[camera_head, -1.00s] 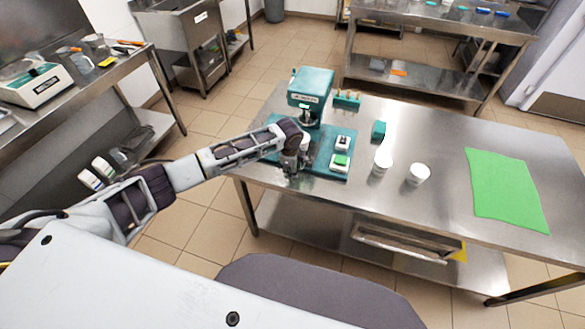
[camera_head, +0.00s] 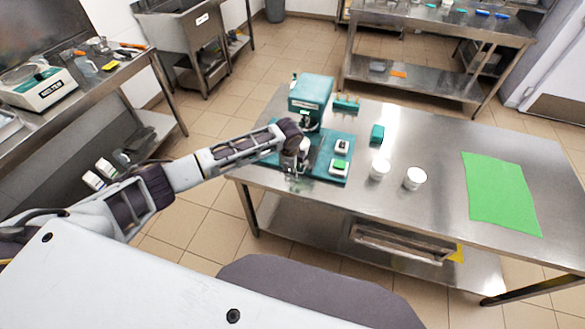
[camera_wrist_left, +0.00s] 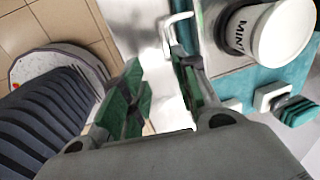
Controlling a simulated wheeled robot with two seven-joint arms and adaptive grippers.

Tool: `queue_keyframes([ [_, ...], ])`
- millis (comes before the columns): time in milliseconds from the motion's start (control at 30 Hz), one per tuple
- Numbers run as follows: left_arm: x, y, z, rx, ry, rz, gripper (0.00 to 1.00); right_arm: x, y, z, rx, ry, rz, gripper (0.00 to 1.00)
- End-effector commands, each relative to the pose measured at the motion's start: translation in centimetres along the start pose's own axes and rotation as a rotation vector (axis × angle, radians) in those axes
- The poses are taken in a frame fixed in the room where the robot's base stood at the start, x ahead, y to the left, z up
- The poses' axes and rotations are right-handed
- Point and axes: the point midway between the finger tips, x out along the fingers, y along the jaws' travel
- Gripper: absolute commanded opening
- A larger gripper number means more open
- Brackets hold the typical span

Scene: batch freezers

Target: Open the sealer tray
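The teal sealer (camera_head: 311,92) stands at the left end of the steel table, on a teal base (camera_head: 331,141) with two button boxes. A white tub marked MINT (camera_wrist_left: 285,35) sits in the sealer, upper right in the left wrist view. A pale bent handle (camera_wrist_left: 177,20) shows just beyond my left fingertips; I cannot tell whether it touches the right-hand finger. My left gripper (camera_wrist_left: 157,70) is open, its green-padded fingers apart with nothing clearly between them. In the head view the left gripper (camera_head: 295,170) is at the base's front-left edge, hiding part of the tray area. My right gripper is out of view.
Two white tubs (camera_head: 415,178) (camera_head: 380,170) and a small teal block (camera_head: 377,133) stand right of the sealer. A green mat (camera_head: 500,194) lies farther right. A teal rack (camera_head: 346,102) is behind. The steel table (camera_head: 440,150) has clear room between tubs and mat.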

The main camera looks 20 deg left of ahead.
Motion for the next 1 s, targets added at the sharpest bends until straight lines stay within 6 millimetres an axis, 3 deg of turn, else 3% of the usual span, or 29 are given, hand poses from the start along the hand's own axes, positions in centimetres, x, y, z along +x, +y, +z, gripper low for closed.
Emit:
queue_keyframes([
  [367, -1.8, 0.0, 0.0, 0.0, 0.0, 0.0, 0.3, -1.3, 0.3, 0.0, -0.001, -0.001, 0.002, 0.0],
  [1000, -4.3, 0.0, 0.0, -0.001, 0.001, -0.001, 0.3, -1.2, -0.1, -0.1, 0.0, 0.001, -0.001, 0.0],
])
